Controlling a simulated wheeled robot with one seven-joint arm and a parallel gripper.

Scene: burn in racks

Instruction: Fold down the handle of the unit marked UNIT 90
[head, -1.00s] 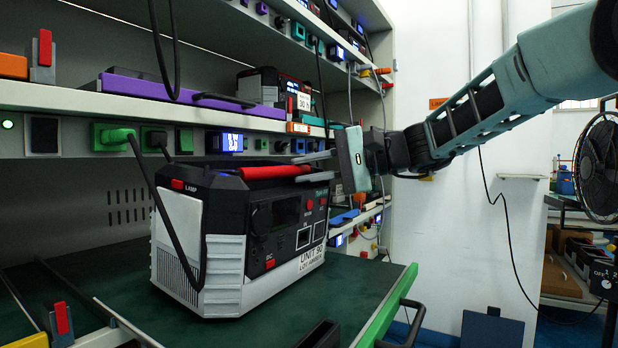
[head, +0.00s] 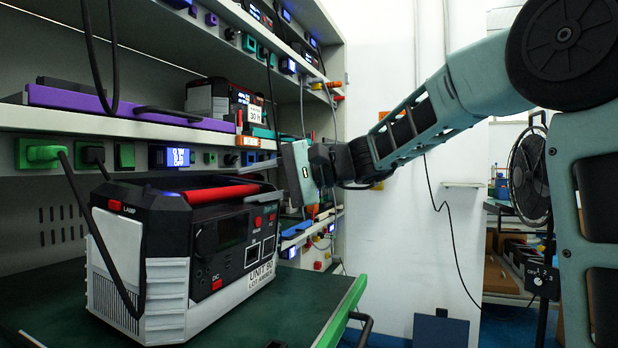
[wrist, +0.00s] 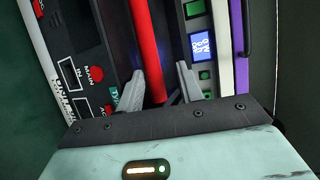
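The black and grey unit marked UNIT 90 (head: 165,270) stands on a green-topped shelf at the left of the head view. Its red handle bar (head: 220,193) runs along the top, close above the casing; its exact angle is hard to tell. My gripper (head: 243,182) is at the bar's far right end, fingers pointing left. In the wrist view, the red handle (wrist: 142,35) runs between the two parted fingers of my gripper (wrist: 159,70), with gaps on both sides. The unit's label and buttons show at the left there.
A black cable from a green plug (head: 42,153) hangs in front of the unit's left side. The upper shelf (head: 60,119) holds a purple tray (head: 120,107) and another unit (head: 215,100). A fan (head: 528,178) stands at the right.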

